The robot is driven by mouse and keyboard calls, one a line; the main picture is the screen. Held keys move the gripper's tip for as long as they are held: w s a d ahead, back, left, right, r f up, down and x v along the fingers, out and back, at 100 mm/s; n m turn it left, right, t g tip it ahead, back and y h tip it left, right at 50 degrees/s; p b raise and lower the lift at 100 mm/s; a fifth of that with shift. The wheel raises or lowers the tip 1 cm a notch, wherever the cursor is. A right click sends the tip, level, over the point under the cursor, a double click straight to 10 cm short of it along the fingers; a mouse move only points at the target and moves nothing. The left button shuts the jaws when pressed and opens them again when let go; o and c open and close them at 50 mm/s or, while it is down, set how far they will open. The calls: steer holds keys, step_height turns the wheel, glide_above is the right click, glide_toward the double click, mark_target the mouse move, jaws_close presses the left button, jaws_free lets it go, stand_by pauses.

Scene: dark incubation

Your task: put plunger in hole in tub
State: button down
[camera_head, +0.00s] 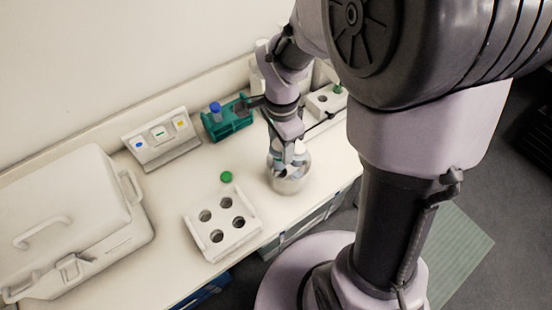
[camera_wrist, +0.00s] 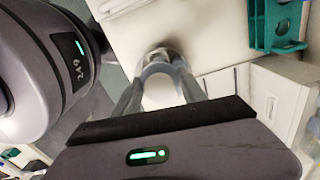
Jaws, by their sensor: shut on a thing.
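My gripper (camera_head: 288,155) points down at a clear, round tub (camera_head: 288,184) on the bench. Its fingers (camera_wrist: 160,78) are shut on a pale, round-topped thing, which looks like the plunger (camera_wrist: 158,94). The tub's far rim (camera_wrist: 170,54) shows just past the fingertips in the wrist view. The plunger's lower end is hidden by the fingers and the tub, so I cannot tell whether it is in the hole or above it.
A white block with several holes (camera_head: 246,238) and a green cap (camera_head: 226,177) are left of the tub. A teal rack (camera_head: 232,126) with a blue-capped bottle (camera_head: 215,109), a button panel (camera_head: 160,141) and a large white lidded box (camera_head: 60,205) stand farther left. The bench's front edge is close.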

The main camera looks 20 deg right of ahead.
steer(key=f+b, duration=0.1)
steer(key=f, duration=0.5)
steer(key=shift+s+f, duration=0.1)
steer(key=shift+s, duration=0.1)
steer(key=shift+f+b, duration=0.15)
steer(key=shift+b, duration=0.25)
steer(key=c, duration=0.9)
jaws_free()
